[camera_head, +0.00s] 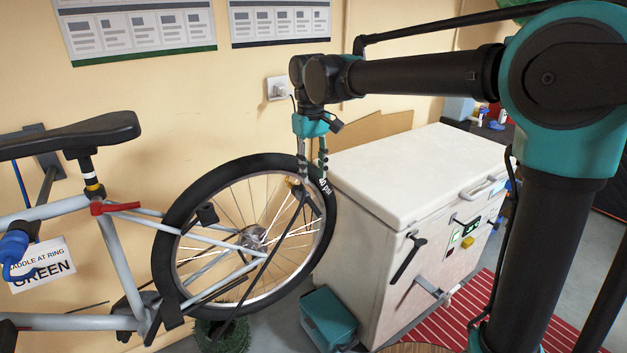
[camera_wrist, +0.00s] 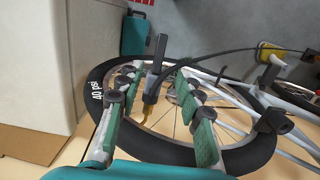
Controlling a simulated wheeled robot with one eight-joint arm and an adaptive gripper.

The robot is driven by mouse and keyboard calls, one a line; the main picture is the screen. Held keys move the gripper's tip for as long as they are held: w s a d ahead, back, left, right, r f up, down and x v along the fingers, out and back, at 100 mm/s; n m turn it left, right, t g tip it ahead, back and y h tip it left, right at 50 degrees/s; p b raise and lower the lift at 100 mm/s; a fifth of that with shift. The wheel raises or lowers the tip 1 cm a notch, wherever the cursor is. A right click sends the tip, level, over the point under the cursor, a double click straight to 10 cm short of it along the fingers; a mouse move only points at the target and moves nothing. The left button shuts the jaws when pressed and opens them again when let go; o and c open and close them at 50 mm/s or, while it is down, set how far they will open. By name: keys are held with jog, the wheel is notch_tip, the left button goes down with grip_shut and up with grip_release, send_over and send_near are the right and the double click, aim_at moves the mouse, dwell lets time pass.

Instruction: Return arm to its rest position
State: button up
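My arm reaches across the top of the head view, and my gripper (camera_head: 313,178) points down at the upper right of the bicycle wheel (camera_head: 180,215). In the wrist view my gripper (camera_wrist: 158,90) has its two green-padded fingers spread apart. A black hose head with a brass-coloured end (camera_wrist: 152,85) shows between the fingers, with visible gaps to both pads. It seems to sit at the wheel's rim, and a black hose (camera_wrist: 225,53) runs from it. I cannot tell how it is fixed there. The tyre, marked "40 psi", passes beneath the fingers.
A white chest (camera_head: 400,180) stands close to the right of the gripper. The bicycle's saddle (camera_head: 70,135) and frame are at the left. A teal box (camera_head: 328,318) lies on the floor. The wall with posters (camera_head: 140,30) is behind.

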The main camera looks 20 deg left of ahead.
jog(key=d+f+m+t, duration=0.15)
jog(key=d+f, duration=0.25)
jog(key=d, duration=0.4)
jog(key=w+d+f+m+y, duration=0.1)
jog(key=d+f+m, duration=0.15)
jog(key=d, duration=0.45)
jog(key=d+f+m+t, duration=0.1)
jog(key=d+f, duration=0.4)
jog(key=d, duration=0.3)
jog(key=s+d+f+m+t, duration=0.1)
jog(key=s+d+f+m, duration=0.1)
jog(key=s+d+f, duration=0.3)
jog(key=s+d+f+m+t, duration=0.1)
jog(key=s+d+f+m, duration=0.2)
jog(key=d, duration=0.8)
jog(key=s+f, duration=0.2)
jog(key=s, duration=0.1)
jog(key=shift+f+h, duration=0.3)
jog(key=shift+f, duration=0.1)
jog(key=shift+s, duration=0.1)
